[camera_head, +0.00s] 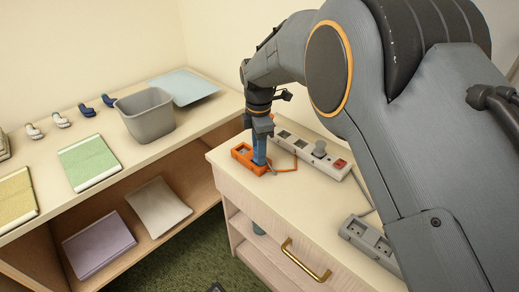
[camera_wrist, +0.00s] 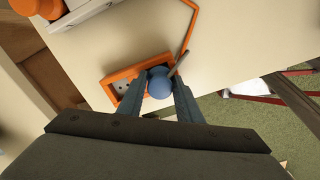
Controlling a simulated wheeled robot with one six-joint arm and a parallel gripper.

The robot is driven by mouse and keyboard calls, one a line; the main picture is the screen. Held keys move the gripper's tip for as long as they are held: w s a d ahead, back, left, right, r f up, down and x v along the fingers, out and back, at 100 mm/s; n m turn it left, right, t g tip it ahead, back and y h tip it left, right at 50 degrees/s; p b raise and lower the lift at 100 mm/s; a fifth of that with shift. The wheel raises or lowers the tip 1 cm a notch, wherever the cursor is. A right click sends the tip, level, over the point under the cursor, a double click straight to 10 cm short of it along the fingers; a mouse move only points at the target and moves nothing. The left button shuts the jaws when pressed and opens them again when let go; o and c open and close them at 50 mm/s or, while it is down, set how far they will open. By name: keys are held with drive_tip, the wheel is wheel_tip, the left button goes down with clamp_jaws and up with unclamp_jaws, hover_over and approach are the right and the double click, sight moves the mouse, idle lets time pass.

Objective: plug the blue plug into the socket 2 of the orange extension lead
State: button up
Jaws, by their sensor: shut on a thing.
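The orange extension lead (camera_head: 240,152) lies on the cabinet top, near its far left corner. It also shows in the wrist view (camera_wrist: 112,75), where one socket (camera_wrist: 122,87) is uncovered at its left part. My gripper (camera_head: 261,158) points down over the lead. Its fingers are shut on the blue plug (camera_wrist: 159,86), whose round back faces the wrist camera and whose cord runs up and right. The plug is over the right part of the lead and hides what is beneath it. I cannot tell whether its pins are in a socket. The socket numbers cannot be read.
A white power strip (camera_head: 293,143) with a grey plug (camera_head: 319,149) and a red switch (camera_head: 340,163) lies just right of the lead. A grey socket block (camera_head: 368,238) lies nearer. A grey bin (camera_head: 147,116) stands on the left shelf unit. An orange cable (camera_wrist: 192,30) leaves the lead.

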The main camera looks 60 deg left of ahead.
drive_tip(key=o, duration=1.2)
drive_tip(key=shift+r+b, duration=1.3)
drive_tip(key=shift+r, duration=2.6)
